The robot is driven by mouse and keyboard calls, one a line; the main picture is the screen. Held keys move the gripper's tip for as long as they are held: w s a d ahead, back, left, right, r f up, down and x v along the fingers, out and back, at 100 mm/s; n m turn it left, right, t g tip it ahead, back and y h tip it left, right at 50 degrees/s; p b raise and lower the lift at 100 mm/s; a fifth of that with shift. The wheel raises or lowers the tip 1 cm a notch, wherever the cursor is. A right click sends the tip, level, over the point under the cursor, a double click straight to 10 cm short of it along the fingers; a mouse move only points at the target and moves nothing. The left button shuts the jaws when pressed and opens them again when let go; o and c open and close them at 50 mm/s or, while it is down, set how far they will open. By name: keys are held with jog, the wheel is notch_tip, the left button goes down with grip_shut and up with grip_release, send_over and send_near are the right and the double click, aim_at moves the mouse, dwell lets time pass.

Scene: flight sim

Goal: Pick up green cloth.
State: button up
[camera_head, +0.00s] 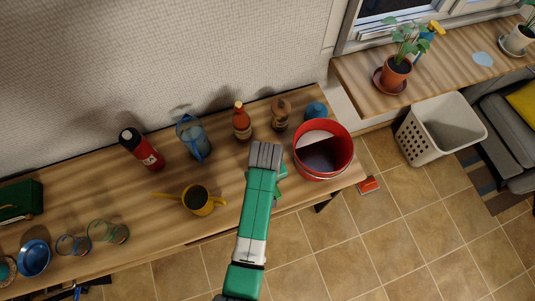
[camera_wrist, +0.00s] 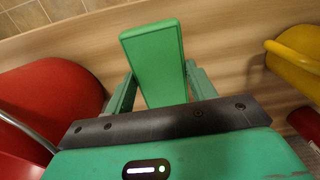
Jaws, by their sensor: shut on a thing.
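The green cloth (camera_wrist: 154,58) looks like a flat, stiff green slab in the wrist view. It sits between the two green fingers of my gripper (camera_wrist: 160,80), which is shut on it. The wooden tabletop shows behind it, and I cannot tell whether the cloth touches it. In the head view, my arm reaches over the table's front part, left of the red bucket. There my own wrist mostly hides the gripper and cloth; a bit of green shows at its right side, and I cannot tell which part it is.
A red bucket (camera_head: 324,168) stands close right of my gripper, and a yellow watering can (camera_head: 202,201) to its left. Behind are a sauce bottle (camera_head: 241,123), blue jug (camera_head: 194,139) and red flask (camera_head: 144,151). A white basket (camera_head: 413,143) stands on the floor.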

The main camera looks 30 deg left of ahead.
jog(key=s+d, duration=0.2)
jog(key=s, duration=0.5)
jog(key=s+d+r, duration=0.1)
jog(key=s+d, duration=0.1)
jog(key=s, duration=0.4)
jog(key=shift+s+d+p, duration=0.3)
jog(key=shift+s+p, duration=0.1)
jog(key=shift+r, duration=0.1)
